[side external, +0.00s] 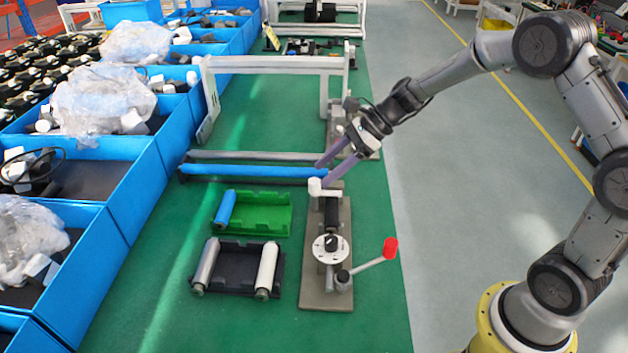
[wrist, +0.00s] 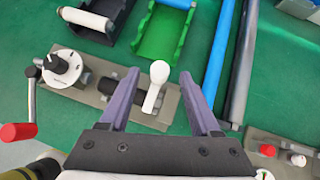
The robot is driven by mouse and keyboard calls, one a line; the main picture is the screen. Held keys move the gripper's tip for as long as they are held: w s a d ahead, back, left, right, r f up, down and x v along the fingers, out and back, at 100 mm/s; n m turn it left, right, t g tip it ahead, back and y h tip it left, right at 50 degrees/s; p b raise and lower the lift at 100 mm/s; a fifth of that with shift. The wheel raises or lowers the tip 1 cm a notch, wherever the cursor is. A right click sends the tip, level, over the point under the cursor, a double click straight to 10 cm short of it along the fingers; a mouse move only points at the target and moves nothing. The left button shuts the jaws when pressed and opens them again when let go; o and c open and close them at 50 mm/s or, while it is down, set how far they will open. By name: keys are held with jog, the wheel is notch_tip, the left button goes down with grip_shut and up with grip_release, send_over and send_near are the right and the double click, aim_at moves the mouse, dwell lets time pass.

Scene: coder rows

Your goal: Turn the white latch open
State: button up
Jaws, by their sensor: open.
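The white latch (side external: 322,189) stands at the far end of a grey base plate (side external: 318,296) that carries a black cylinder and a white dial. In the wrist view the latch (wrist: 154,92) has a round knob and a short arm, and shows between my two purple fingers. My gripper (side external: 322,173) is open and empty, its fingertips close to the latch from above and behind. The wrist view shows the gripper (wrist: 160,78) with its fingers on either side of the latch. I cannot tell whether either finger touches it.
A red-knobbed crank (side external: 390,248) sticks out right of the base plate. A green tray (side external: 270,213) and a black tray with rollers (side external: 233,278) lie to the left. A blue bar (side external: 250,172) runs close behind the latch. Blue bins (side external: 120,205) line the left edge.

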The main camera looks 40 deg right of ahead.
aim_at(314, 181)
jog(key=shift+x, duration=2.25)
grip_shut()
